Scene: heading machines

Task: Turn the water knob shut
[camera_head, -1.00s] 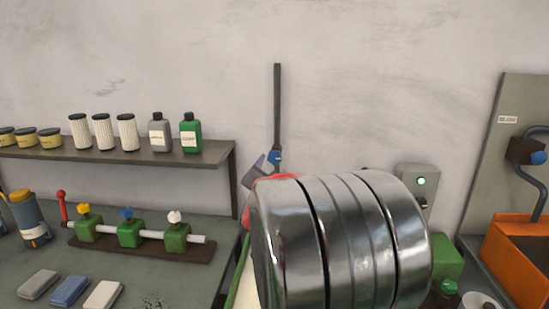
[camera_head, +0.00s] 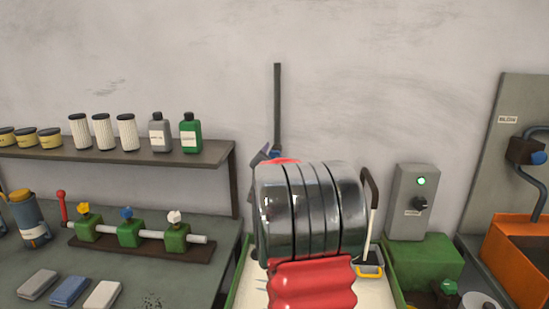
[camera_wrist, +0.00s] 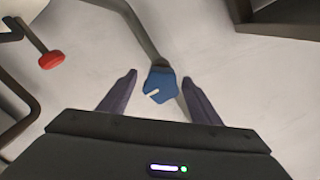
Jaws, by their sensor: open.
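A blue knob (camera_wrist: 160,86) with a white mark sits at the end of a grey pipe (camera_wrist: 143,35) in the wrist view. My gripper (camera_wrist: 159,77) is open, with one dark finger on each side of the knob and visible gaps to it. The fingers are not closed on it. My gripper (camera_head: 262,155) is there too, mostly hidden behind my arm.
A red knob on a stem (camera_wrist: 51,60) is at left in the wrist view. In the head view, green valves with yellow, blue and white knobs (camera_head: 128,232) stand at left. A shelf (camera_head: 120,154) holds bottles. A grey switch box (camera_head: 410,203) and an orange bin (camera_head: 505,255) are at right.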

